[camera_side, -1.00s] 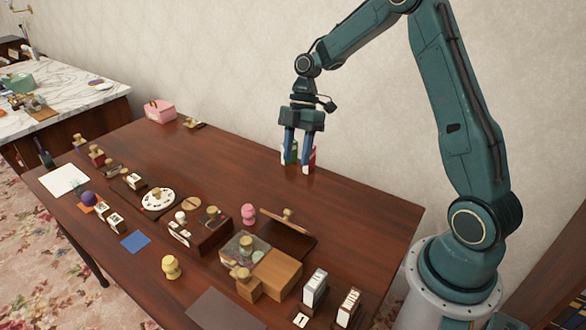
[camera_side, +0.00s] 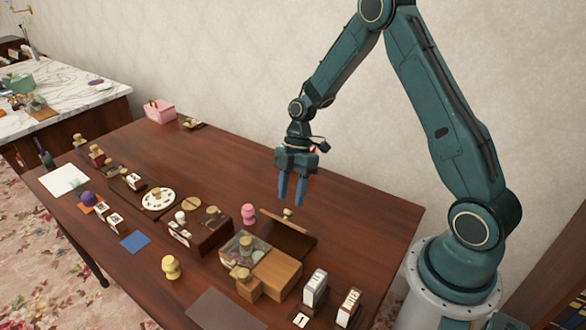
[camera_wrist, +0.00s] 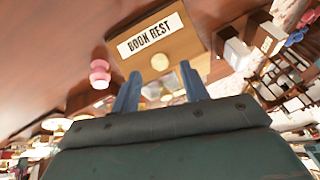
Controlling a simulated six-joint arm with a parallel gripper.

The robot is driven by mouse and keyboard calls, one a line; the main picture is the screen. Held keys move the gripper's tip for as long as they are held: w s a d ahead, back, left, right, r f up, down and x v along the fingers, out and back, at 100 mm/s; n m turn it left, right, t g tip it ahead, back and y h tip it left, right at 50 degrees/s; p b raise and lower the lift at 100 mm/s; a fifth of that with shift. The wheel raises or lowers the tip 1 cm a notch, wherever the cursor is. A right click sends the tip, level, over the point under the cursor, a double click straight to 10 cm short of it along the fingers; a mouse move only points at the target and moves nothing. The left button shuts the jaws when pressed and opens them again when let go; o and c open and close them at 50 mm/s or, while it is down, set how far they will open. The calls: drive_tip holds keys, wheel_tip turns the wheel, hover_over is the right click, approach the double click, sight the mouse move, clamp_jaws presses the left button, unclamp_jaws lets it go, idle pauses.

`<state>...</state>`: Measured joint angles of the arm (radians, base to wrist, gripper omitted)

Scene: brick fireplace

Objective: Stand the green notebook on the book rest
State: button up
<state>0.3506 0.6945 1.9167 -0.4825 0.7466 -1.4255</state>
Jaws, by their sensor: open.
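The book rest (camera_side: 285,240) is a dark slanted board with a knob at its top edge, on the right part of the table. In the wrist view the book rest (camera_wrist: 188,45) shows its white "BOOK REST" label and a round knob. My gripper (camera_side: 290,204) is open and points down above the table, just behind the rest. In the wrist view my gripper (camera_wrist: 158,72) has nothing between its fingers. The green notebook cannot be made out now; my gripper covers the spot where green showed earlier, and only a sliver of red shows beside it.
A pink knobbed piece (camera_side: 248,214) stands left of the rest. A wooden box (camera_side: 277,273) and a clear-topped tray are in front of it. White upright blocks (camera_side: 315,288) stand near the front right. The table's back middle is clear.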

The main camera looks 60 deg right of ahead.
drive_tip(key=shift+x, duration=1.8)
clamp_jaws()
